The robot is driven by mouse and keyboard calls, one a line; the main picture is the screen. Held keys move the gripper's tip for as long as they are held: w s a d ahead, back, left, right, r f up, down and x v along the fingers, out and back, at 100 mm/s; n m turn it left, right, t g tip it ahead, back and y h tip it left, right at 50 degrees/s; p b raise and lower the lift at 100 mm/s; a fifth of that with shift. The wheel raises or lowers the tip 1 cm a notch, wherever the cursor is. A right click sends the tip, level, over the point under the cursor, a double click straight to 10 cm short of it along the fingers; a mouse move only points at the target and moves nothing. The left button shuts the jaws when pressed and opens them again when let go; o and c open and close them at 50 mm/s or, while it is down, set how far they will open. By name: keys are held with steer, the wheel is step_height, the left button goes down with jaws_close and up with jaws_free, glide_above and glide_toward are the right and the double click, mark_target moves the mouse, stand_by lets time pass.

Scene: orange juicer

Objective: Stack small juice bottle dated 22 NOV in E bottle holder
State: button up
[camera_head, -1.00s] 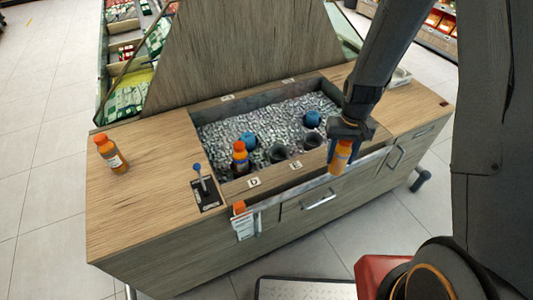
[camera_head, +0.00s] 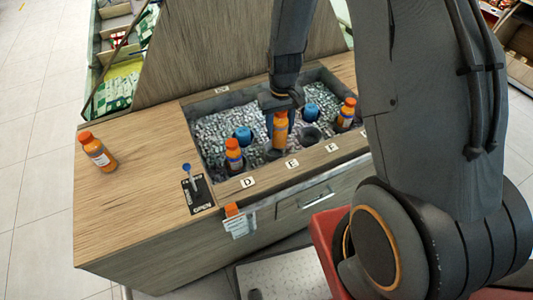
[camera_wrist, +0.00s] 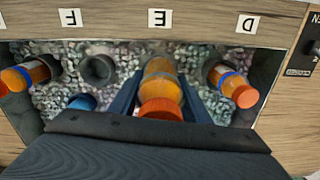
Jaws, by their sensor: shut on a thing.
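My gripper (camera_head: 281,108) is shut on a small orange juice bottle (camera_head: 280,132), upright at the E holder (camera_head: 272,154). The bottle's lower end meets the dark holder; I cannot tell whether it is fully seated. In the wrist view the bottle (camera_wrist: 160,82), with its orange cap, is between my two fingers (camera_wrist: 160,100), in line with the E label (camera_wrist: 158,18). The date on the bottle is not readable. The E label (camera_head: 292,163) also shows on the front rim in the head view.
A bottle (camera_head: 234,156) stands in the D holder, another (camera_head: 346,114) at the right. The F holder (camera_head: 310,137) is empty. One bottle (camera_head: 98,152) stands on the left counter, near a lever (camera_head: 188,175).

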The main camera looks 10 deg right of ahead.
steer(key=n, duration=0.1)
steer(key=w+n+b, duration=0.1)
steer(key=n, duration=0.1)
steer(key=shift+a+f, duration=0.1)
steer(key=n, duration=0.3)
steer(key=n+b, duration=0.1)
steer(key=shift+w+n, duration=0.3)
steer(key=n, duration=0.2)
steer(key=n+b, duration=0.1)
steer(key=n, duration=0.1)
steer(key=shift+w, duration=0.35)
steer(key=shift+w+f+n+p, duration=0.15)
steer(key=shift+f+n, duration=0.7)
steer(key=shift+f, duration=0.75)
steer(key=shift+w+f+n+p, duration=0.1)
steer(key=shift+f+n+p, duration=0.1)
steer(key=shift+f+n, duration=1)
steer(key=shift+w+f+n+p, duration=0.15)
steer(key=shift+f+n, duration=0.3)
steer(key=shift+f, duration=1.5)
steer(key=shift+s+f, duration=0.15)
steer(key=shift+f, duration=0.25)
